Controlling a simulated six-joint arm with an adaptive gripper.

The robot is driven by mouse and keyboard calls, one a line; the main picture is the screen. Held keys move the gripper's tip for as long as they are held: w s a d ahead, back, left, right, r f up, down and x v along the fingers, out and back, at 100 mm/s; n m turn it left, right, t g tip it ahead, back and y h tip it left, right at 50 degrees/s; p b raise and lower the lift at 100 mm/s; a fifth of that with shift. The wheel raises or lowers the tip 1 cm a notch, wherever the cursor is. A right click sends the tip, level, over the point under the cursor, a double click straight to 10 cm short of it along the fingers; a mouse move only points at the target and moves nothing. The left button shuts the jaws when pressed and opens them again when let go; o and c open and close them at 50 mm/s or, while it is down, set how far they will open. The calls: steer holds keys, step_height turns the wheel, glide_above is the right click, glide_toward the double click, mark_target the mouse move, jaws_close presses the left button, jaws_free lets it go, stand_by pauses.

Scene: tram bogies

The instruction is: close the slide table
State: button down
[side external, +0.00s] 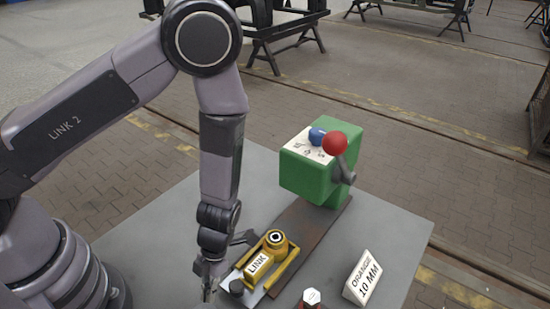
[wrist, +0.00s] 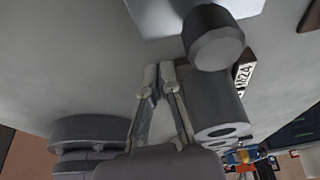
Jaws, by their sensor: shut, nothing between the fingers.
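What appears to be the slide table (side external: 254,284) is a light metal plate at the near left end of a long brown base. It carries a yellow frame (side external: 288,270) and a yellow block labelled LINK (side external: 258,264). A dark round knob (side external: 237,287) sits at its near left end. A large grey knob, likely the same one, shows in the wrist view (wrist: 212,45) against a pale plate. My gripper (side external: 208,293) is shut and empty, pointing down just left of the knob. Its fingertips (wrist: 160,72) meet left of the knob in the wrist view; contact cannot be told.
A green housing (side external: 310,178) with a red ball lever (side external: 335,143) and blue knob (side external: 317,136) stands at the base's far end. A sign reading ORANGE 10 MM (side external: 363,278) and a white-topped part (side external: 311,298) stand at right. The grey table (side external: 150,233) is clear at left.

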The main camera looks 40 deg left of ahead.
mark_target(231, 275)
steer(key=shift+w, duration=1.05)
steer(key=shift+w, duration=0.1)
steer(key=shift+w, duration=2.35)
